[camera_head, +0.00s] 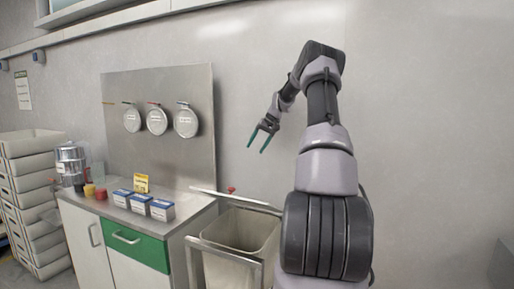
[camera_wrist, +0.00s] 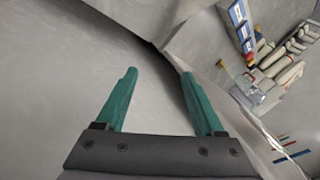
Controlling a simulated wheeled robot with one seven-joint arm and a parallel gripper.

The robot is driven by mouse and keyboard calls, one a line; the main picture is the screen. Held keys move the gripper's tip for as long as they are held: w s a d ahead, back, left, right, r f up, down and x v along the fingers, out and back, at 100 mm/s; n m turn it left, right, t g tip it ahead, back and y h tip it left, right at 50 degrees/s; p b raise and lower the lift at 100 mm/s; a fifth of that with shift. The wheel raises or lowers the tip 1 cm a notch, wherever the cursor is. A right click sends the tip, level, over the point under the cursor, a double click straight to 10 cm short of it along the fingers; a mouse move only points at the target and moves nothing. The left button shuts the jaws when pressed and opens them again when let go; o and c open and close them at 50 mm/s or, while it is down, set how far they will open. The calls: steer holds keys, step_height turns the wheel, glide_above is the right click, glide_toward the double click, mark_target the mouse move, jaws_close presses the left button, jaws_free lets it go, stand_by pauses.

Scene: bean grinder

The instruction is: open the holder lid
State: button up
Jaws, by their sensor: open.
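Three round silver discs with dark lettering, which look like holder lids, hang side by side on the steel back panel in the head view: a left disc (camera_head: 132,117), a middle disc (camera_head: 157,121) and a right disc (camera_head: 186,122). Each has a small coloured part above it. I cannot tell which one is the holder lid. My gripper (camera_head: 257,148) is in the air to the right of the panel, apart from the discs. Its two green fingers are spread with nothing between them, as the wrist view (camera_wrist: 158,75) also shows.
A counter (camera_head: 198,199) with a green drawer (camera_head: 135,246) stands below the panel. It carries blue-and-white boxes (camera_head: 139,203), small coloured jars (camera_head: 89,190), a yellow sign (camera_head: 141,183) and a silver machine (camera_head: 70,160). A cart with a bin (camera_head: 240,232) stands right of it. Crates (camera_head: 30,185) are stacked left.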

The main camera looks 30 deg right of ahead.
steer(key=v, duration=1)
steer(key=shift+d+r, duration=0.2)
steer(key=shift+s, duration=0.15)
